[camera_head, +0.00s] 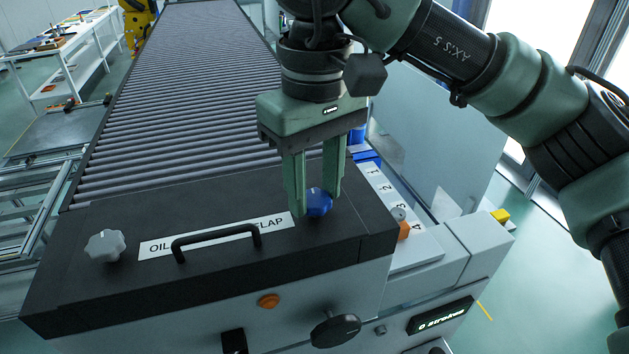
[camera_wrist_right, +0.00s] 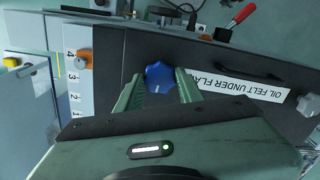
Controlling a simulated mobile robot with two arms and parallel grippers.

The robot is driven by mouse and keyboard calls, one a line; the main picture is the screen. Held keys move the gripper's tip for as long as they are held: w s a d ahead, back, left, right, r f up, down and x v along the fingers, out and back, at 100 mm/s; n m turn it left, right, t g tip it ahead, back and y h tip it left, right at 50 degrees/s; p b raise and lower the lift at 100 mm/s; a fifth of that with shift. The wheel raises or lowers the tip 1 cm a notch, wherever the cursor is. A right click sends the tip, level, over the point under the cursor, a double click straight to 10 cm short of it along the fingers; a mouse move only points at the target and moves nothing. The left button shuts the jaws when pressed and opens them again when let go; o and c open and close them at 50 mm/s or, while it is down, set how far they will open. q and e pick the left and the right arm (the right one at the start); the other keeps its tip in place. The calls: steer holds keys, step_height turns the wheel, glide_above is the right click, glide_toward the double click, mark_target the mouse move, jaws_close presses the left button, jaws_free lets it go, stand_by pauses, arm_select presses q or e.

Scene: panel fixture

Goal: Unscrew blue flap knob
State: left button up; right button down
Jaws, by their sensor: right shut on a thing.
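The blue flap knob (camera_head: 319,202) sits at the right end of the black flap (camera_head: 330,243). The left finger hides part of the knob in the head view. My left gripper does not show.
A grey knob (camera_head: 105,246) and a black handle (camera_head: 217,241) are on the same flap, beside a white label. An orange knob (camera_head: 403,229) stands at the numbered strip on the right. A roller conveyor (camera_head: 180,90) runs behind. A black knob (camera_head: 335,330) is on the front face.

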mark_target(315, 197)
steer(key=shift+n, duration=1.9)
steer(key=c, duration=0.9)
jaws_free()
step_height(315, 197, up, 8)
steer(key=shift+f+b, duration=0.1)
steer(key=shift+b, duration=0.2)
